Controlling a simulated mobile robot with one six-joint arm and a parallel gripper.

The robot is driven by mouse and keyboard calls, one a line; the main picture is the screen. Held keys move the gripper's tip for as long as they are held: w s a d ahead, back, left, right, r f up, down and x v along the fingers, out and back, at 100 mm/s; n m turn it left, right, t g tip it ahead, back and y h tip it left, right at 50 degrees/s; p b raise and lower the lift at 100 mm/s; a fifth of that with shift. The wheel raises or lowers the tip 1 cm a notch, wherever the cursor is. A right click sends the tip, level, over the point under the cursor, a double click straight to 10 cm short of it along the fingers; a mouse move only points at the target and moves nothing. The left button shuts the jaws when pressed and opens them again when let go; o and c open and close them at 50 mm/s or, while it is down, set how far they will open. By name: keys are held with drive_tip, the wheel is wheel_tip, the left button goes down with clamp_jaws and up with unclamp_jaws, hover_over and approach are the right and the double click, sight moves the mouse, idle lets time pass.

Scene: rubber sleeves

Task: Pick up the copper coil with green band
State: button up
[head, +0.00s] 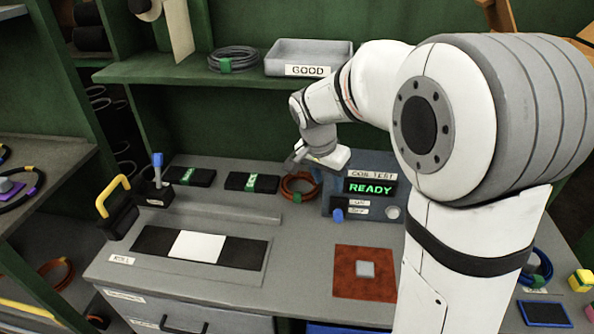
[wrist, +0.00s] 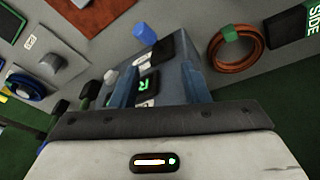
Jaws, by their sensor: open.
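The copper coil with a green band (head: 299,182) lies on the grey bench, left of the test box. In the wrist view the coil (wrist: 240,68) is at the upper right, its green band on the upper side of the ring. My gripper (head: 296,160) is above the bench near the coil, just behind and above it in the head view. In the wrist view my gripper (wrist: 160,80) shows two blue-grey fingers apart with nothing held between them. The coil is outside the fingers, to their right.
The test box reading READY (head: 369,188) stands right of the coil. Black packs with green bands (head: 252,183) lie left of it. A shelf (head: 180,72) above the bench holds a grey coil (head: 233,57) and a tray labelled GOOD (head: 308,55). A rust-coloured mat (head: 349,286) lies in front.

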sight(306, 193)
drive_tip(key=w+a+f+m, duration=0.1)
drive_tip(key=w+a+f, duration=0.1)
drive_tip(key=w+f, duration=0.1)
drive_tip(key=w+a+f+m+h, duration=0.1)
drive_tip(key=w+a+f+m, duration=0.1)
drive_tip(key=w+f, duration=0.1)
drive_tip(key=w+a+f+m+b, duration=0.1)
drive_tip(key=w+a+f+m, duration=0.1)
drive_tip(key=w+f, duration=0.2)
drive_tip(key=shift+w+a+h, duration=0.4)
drive_tip(key=shift+w, duration=0.35)
drive_tip(key=x, duration=0.2)
drive_tip(key=p+x, duration=0.1)
drive_tip(key=x, duration=0.4)
drive_tip(key=shift+d, duration=0.35)
drive_tip(key=shift+c, duration=0.4)
clamp_jaws()
